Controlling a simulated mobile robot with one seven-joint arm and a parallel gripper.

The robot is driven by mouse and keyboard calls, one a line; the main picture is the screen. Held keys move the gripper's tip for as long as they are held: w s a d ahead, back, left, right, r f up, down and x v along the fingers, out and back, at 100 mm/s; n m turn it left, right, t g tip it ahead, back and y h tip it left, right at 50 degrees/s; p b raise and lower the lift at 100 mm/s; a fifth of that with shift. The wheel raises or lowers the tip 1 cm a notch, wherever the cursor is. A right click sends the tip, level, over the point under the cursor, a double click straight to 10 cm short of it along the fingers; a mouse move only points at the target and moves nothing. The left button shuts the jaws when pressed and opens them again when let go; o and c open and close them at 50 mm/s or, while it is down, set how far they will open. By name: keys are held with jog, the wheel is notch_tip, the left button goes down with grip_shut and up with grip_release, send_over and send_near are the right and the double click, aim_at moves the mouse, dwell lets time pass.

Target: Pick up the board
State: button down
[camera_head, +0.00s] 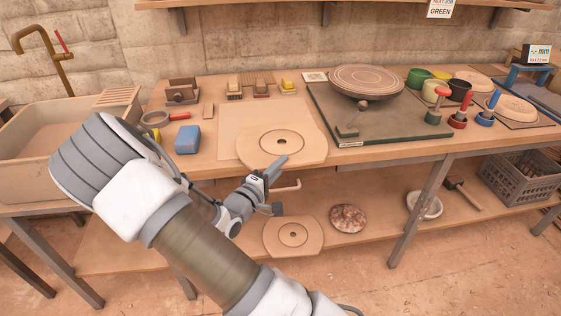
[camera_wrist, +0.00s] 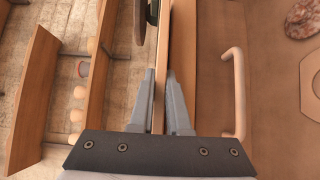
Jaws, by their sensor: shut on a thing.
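A round tan board (camera_head: 262,143) with a small centre hole and flattened sides lies at the front of the worktop. Its near edge appears to overhang the table front. My gripper (camera_head: 277,165) is at that near edge, with one finger over the top face. In the wrist view my gripper (camera_wrist: 160,100) is shut on the board, which shows edge-on as a thin brown strip (camera_wrist: 162,60) between the fingers. Whether the board is lifted off the worktop cannot be told. A similar board (camera_head: 293,235) lies on the lower shelf.
A pale handle (camera_head: 287,187) is below the worktop edge, close to my gripper. A blue sponge (camera_head: 187,139) lies left of the board. A green mat (camera_head: 378,125) with a round wheel (camera_head: 367,80) is to the right, with stamps and cups beyond. A speckled disc (camera_head: 348,218) is on the shelf.

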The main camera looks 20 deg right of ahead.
jog(key=shift+r, duration=0.6)
notch_tip(320, 180, up, 3)
jog(key=shift+f+p, duration=0.1)
jog(key=shift+p, duration=0.45)
jog(key=s+d+r+p, duration=0.4)
jog(key=s+r+p, duration=0.35)
jog(key=s, duration=0.35)
jog(key=w+a+f+n+t+y+p, duration=0.1)
jog(key=w+a+n+t+y+p, duration=0.1)
jog(key=a, duration=0.6)
jog(key=w+a+f+n+t+y+p, duration=0.1)
jog(key=w+a+n+t+y+p, duration=0.1)
jog(key=w+a, duration=0.5)
jog(key=shift+a+f+n+t+y, duration=0.2)
jog(key=shift+a+n+t+y, duration=0.75)
jog(key=shift+t+y, duration=0.2)
jog(key=shift+a+y, duration=0.1)
jog(key=shift+y, duration=0.15)
jog(key=shift+s, duration=0.1)
